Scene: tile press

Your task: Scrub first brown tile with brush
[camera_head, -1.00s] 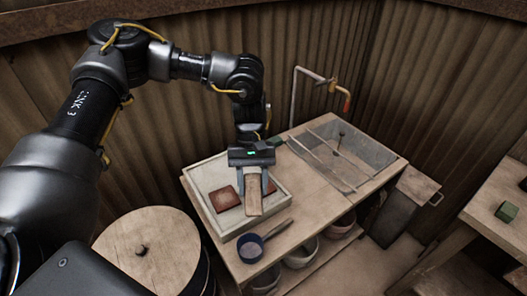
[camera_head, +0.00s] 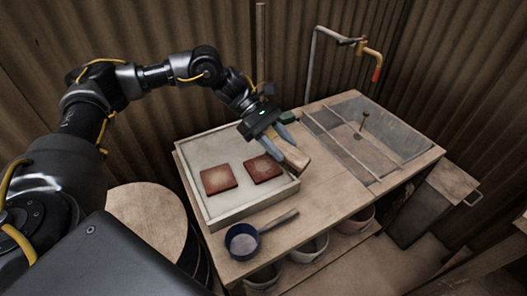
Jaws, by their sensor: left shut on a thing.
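Two square brown tiles lie flat in a pale shallow tray (camera_head: 250,213) on the wooden bench. The left tile (camera_head: 219,179) and the right tile (camera_head: 263,168) both show lighter, worn patches on top. My left gripper (camera_head: 281,142) reaches in from the left and is shut on a wooden brush (camera_head: 293,158). The brush is tilted, over the tray's right edge, to the right of the right tile. I cannot tell its exact height, and its bristles are not visible. My right gripper is not in view.
A dark blue dipper (camera_head: 242,241) with a wooden handle lies in front of the tray. A small green block (camera_head: 288,117) sits behind the gripper. A sunken basin (camera_head: 365,140) with a tap (camera_head: 369,55) is at the right. A round wooden lid (camera_head: 150,222) stands left.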

